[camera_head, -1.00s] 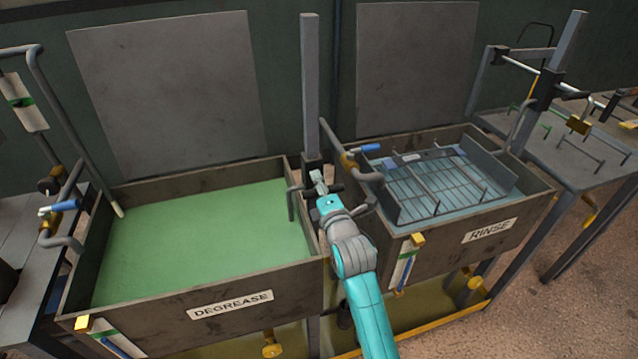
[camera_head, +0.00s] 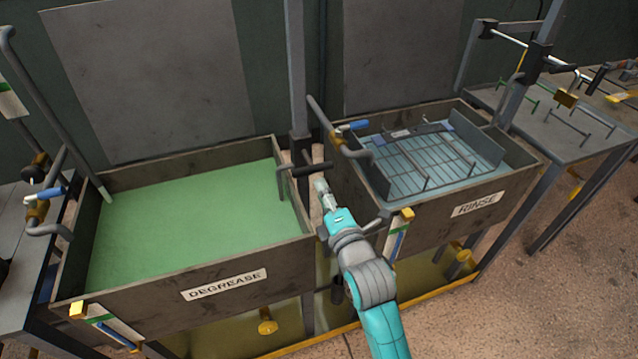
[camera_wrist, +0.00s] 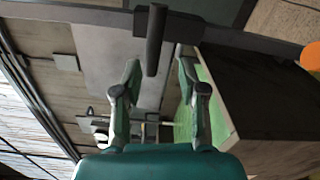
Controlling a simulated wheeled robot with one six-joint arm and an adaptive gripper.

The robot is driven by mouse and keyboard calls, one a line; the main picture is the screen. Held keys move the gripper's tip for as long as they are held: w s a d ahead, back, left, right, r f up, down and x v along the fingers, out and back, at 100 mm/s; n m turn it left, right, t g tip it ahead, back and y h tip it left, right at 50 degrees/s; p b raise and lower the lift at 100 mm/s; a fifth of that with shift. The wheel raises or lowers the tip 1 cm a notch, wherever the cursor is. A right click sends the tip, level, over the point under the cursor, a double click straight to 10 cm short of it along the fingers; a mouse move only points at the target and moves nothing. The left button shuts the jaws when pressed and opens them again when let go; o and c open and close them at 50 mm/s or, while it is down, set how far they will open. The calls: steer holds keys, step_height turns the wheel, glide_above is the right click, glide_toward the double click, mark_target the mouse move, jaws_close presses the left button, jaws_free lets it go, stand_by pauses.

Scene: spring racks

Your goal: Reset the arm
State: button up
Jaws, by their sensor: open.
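My teal arm reaches up from the bottom of the head view, and my gripper (camera_head: 322,190) is in front of the gap between the two tanks. In the wrist view my gripper (camera_wrist: 158,80) has its two fingers spread apart with nothing held between them. A dark handle bar (camera_head: 305,170) on the grey post (camera_head: 297,90) lies just beyond the fingertips. In the wrist view a dark bar (camera_wrist: 154,40) shows ahead of the fingers; no contact is visible.
The DEGREASE tank (camera_head: 228,284) with green liquid stands at left. The RINSE tank (camera_head: 478,204) at right holds a wire rack (camera_head: 425,165) in its water. A grey table (camera_head: 560,135) stands further right. Open floor (camera_head: 540,300) lies at lower right.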

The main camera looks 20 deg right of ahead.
steer(key=shift+s, duration=0.3)
stand_by(0.4)
steer(key=s+f+m+g, duration=0.1)
steer(key=s+f+m, duration=0.45)
steer(key=s, duration=0.65)
steer(key=s+f+m+g, duration=0.1)
steer(key=s+f+m, duration=0.5)
steer(key=s, duration=0.5)
steer(key=s+r+m+g, duration=0.1)
steer(key=s+m, duration=0.7)
steer(key=s, duration=1.3)
steer(key=shift+r+m, duration=0.2)
steer(key=shift+m, duration=0.15)
